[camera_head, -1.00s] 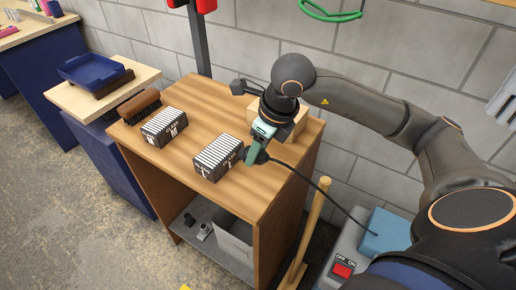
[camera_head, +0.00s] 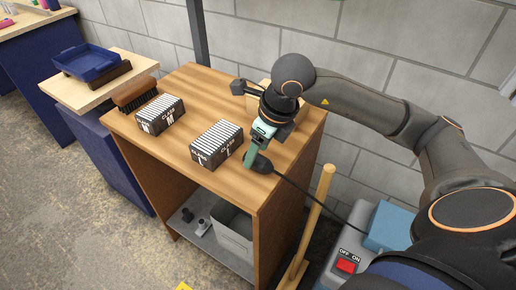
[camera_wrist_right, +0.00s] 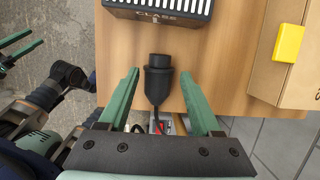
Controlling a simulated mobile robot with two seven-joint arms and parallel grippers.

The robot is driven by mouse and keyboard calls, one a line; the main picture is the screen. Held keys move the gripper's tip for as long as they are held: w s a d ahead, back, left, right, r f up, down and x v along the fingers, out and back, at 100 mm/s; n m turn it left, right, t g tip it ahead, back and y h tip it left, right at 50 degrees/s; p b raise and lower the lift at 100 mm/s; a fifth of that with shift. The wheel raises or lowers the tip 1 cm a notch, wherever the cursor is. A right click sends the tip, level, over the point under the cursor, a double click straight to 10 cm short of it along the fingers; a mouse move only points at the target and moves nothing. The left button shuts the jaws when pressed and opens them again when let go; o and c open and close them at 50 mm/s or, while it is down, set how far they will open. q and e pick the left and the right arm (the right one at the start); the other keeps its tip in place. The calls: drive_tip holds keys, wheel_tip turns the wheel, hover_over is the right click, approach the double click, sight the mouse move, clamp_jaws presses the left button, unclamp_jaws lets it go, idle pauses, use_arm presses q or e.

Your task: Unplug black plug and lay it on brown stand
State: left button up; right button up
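The black plug (camera_wrist_right: 158,82) lies on the top of the brown wooden stand (camera_head: 215,82), near its front right edge, with its cable running off that edge. In the head view the plug (camera_head: 262,165) is just below my right gripper (camera_head: 252,154). In the right wrist view my right gripper (camera_wrist_right: 160,95) is open, with its green fingers apart on either side of the plug and a gap on both sides. My left gripper (camera_wrist_right: 22,48) shows only at the left edge of the right wrist view, partly cut off, its green fingers apart and empty.
Two glass boxes stand on the stand, one (camera_head: 216,143) close to the plug, the other (camera_head: 159,114) further left, near a brush (camera_head: 135,95). A cardboard box (camera_wrist_right: 288,60) is right of the plug. A grey machine with a red switch (camera_head: 346,265) stands below right.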

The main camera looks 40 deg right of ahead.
sight(272, 165)
drive_tip(key=shift+o, duration=1.2)
use_arm(q)
drive_tip(key=shift+s+a+f, duration=0.1)
drive_tip(key=shift+s+f, duration=0.05)
drive_tip(key=shift+s, duration=0.1)
drive_tip(key=shift+s+a+r+p, duration=0.25)
drive_tip(key=shift+a+p, duration=0.1)
drive_tip(key=shift+p, duration=0.2)
use_arm(e)
drive_tip(key=v, duration=1.2)
drive_tip(key=shift+r, duration=0.3)
use_arm(q)
drive_tip(key=shift+w, duration=0.1)
use_arm(e)
drive_tip(key=shift+s, duration=0.1)
